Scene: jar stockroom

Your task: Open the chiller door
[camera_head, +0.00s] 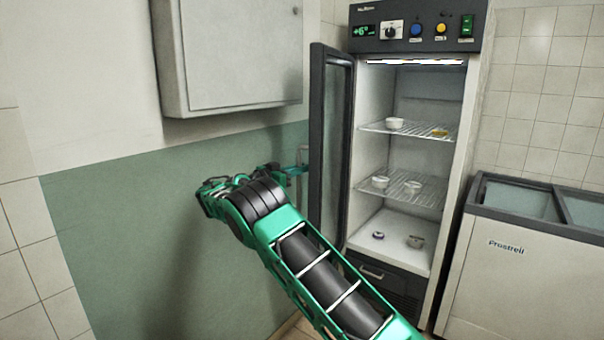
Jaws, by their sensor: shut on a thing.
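The chiller (455,150) stands upright at centre right with its inside lit. Its dark-framed glass door (330,150) is swung wide open to the left, seen nearly edge-on. My gripper (298,171) is at the outer side of the door, at mid height, shut on the door handle (303,155), which is small and partly hidden by the fingers. My green and black arm reaches up to it from the lower right.
Several small jars stand on the chiller's wire shelves (415,196) and floor. A chest freezer (500,275) stands to the right. A grey wall cabinet (240,55) hangs at upper left, above a green wall panel (110,230) close behind my arm.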

